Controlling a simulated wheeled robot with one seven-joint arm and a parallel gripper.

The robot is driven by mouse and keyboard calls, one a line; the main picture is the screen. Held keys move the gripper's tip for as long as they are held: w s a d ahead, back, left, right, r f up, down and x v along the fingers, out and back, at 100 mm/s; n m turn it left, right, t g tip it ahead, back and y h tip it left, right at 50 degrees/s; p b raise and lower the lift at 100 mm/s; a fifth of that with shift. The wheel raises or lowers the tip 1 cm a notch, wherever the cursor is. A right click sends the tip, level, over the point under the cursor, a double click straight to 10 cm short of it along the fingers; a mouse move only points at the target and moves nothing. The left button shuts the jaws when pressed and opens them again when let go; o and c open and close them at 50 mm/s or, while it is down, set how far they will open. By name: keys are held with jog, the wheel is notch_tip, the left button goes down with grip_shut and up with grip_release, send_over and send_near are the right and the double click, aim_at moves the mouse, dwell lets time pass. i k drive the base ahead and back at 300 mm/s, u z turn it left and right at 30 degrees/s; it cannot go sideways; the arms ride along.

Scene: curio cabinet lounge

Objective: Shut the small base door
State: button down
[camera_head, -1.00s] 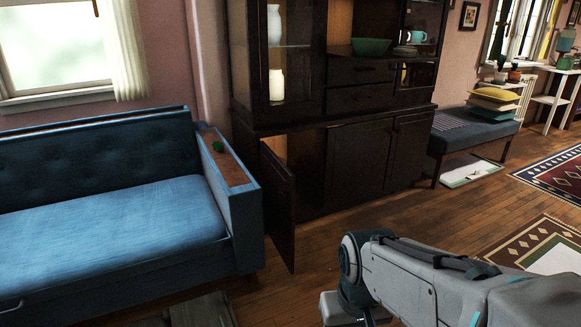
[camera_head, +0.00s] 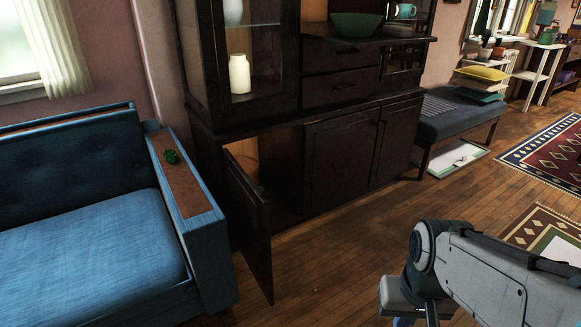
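The small base door (camera_head: 249,226) is the left door in the base of the dark wooden cabinet (camera_head: 345,106). It stands open, swung out toward me over the floor, and the lit inside of the compartment shows behind it. The other two base doors (camera_head: 340,163) look shut. My arm reaches in at the lower right, well apart from the open door. My gripper (camera_head: 425,318) is partly in view at the bottom edge. Its fingertips are cut off by the frame, so its opening does not show.
A blue sofa (camera_head: 95,235) stands at the left, its wooden-topped arm (camera_head: 180,180) close beside the open door. Wooden floor (camera_head: 345,255) is clear between the door and my arm. A blue bench (camera_head: 455,120) and patterned rugs (camera_head: 550,155) are at the right.

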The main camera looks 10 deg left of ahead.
aim_at(249, 208)
jog(key=u, duration=0.3)
jog(key=i, duration=0.85)
jog(key=u, duration=0.5)
